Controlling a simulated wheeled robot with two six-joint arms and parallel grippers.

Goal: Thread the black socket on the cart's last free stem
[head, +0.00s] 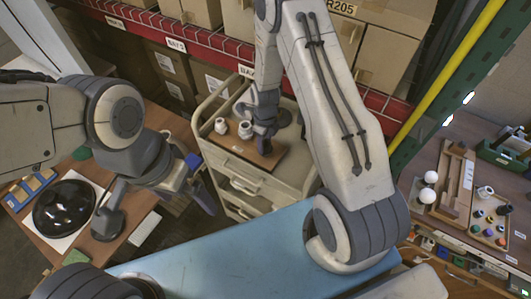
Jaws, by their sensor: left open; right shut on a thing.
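The cart (262,185) stands in the middle, with a wooden board (250,152) on its top. My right gripper (265,137) is at the right end of this row, pointing down. It is shut on a small dark thing, apparently the black socket, mostly hidden by the fingers. The stem under it is hidden, so I cannot tell whether the socket is around it. My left gripper (202,191) is open and empty, left of the cart.
A wooden table (125,225) at the left holds a black lamp base or dome (64,207). A blue surface (240,255) lies in front of the cart. Shelves with boxes (385,40) stand behind. A right-hand bench (455,220) holds white bulbs (427,195) and small coloured parts.

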